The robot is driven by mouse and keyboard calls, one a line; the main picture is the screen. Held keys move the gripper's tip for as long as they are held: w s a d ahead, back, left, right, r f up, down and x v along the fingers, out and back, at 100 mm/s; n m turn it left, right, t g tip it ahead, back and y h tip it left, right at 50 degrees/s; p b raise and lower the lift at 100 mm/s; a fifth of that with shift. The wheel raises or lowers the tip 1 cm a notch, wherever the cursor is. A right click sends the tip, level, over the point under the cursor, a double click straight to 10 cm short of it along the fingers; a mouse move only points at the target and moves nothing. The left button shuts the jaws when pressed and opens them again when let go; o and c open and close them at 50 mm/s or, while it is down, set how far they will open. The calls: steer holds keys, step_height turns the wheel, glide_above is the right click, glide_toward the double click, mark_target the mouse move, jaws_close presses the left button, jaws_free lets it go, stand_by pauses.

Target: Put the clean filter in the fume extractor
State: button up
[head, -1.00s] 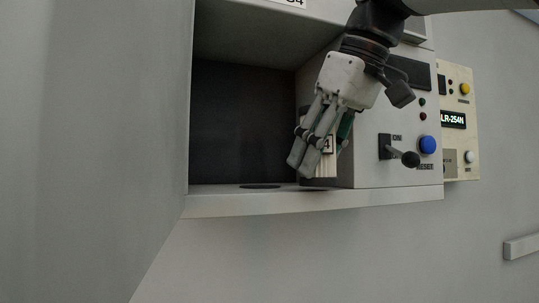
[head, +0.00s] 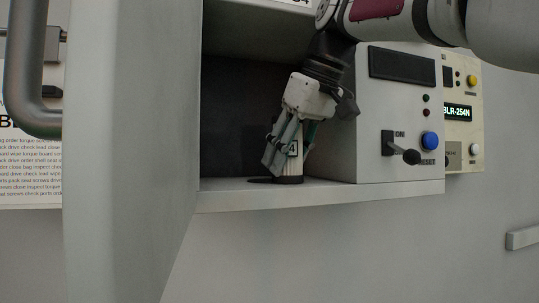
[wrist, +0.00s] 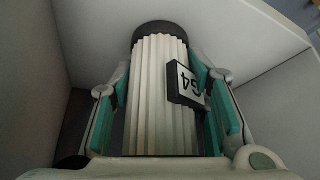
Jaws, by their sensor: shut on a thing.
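The clean filter (head: 291,168) is a pale pleated cylinder with a dark end cap and a tag ending in 4. It stands nearly upright in the open bay of the fume extractor (head: 407,122), its dark lower end close to the bay floor. My gripper (head: 284,150) is shut on it from above. In the wrist view the filter (wrist: 160,95) lies between the teal finger pads, its dark cap at the far end. A dark round spot (head: 261,180) on the floor shows just left of the filter's lower end, partly hidden. I cannot tell whether the filter touches the floor.
The bay's right wall and control panel stand close to my gripper, with a black lever (head: 408,156) and a blue button (head: 430,140). A large grey panel (head: 125,160) with a thick handle (head: 22,75) stands at the left. The bay is empty left of the filter.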

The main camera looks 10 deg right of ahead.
mark_target(298, 133)
steer(key=shift+f, duration=0.1)
steer(key=o, duration=1.2)
steer(key=v, duration=0.7)
steer(key=shift+r, duration=0.4)
steer(key=shift+s, duration=0.2)
